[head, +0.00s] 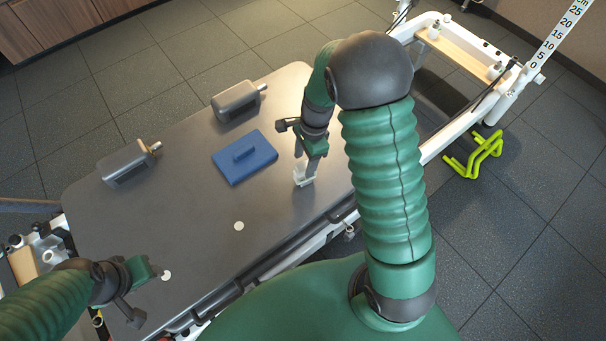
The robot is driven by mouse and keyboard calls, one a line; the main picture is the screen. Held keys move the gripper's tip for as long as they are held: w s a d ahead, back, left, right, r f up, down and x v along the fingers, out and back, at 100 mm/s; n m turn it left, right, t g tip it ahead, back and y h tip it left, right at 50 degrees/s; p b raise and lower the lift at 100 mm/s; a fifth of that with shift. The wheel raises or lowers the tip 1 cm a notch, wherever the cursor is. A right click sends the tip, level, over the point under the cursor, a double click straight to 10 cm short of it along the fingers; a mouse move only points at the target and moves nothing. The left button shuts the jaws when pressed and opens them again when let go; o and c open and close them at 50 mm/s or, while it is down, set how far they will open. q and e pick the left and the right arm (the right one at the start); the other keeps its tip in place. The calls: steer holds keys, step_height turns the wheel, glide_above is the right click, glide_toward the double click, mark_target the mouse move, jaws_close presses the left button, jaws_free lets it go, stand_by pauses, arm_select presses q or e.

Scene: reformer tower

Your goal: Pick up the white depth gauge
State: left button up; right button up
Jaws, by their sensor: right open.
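A small whitish piece (304,179), which looks like the white depth gauge, stands on the grey tabletop near its right side. My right gripper (306,166) points down at it, with its fingertips at the piece's upper part. The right jaws are open; whether they touch the piece cannot be told. The fingers partly hide it. My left gripper (148,292) is over the near left part of the table, away from the piece.
A blue block with a raised grip (245,158) and two grey housings (237,102) (128,166) occupy the far side of the grey table (200,210). Two white discs (239,226) (166,275) lie nearer. A white frame with a cm scale (553,38) and lime-green bars (473,155) stand right.

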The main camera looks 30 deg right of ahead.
mark_target(303, 175)
step_height(303, 175, down, 2)
steer(key=shift+a+f, duration=0.15)
steer(key=shift+f, duration=0.05)
step_height(303, 175, down, 5)
steer(key=b, duration=0.3)
steer(key=shift+s+a+f, duration=0.1)
steer(key=shift+a+f, duration=0.05)
steer(key=shift+c, duration=0.4)
jaws_close()
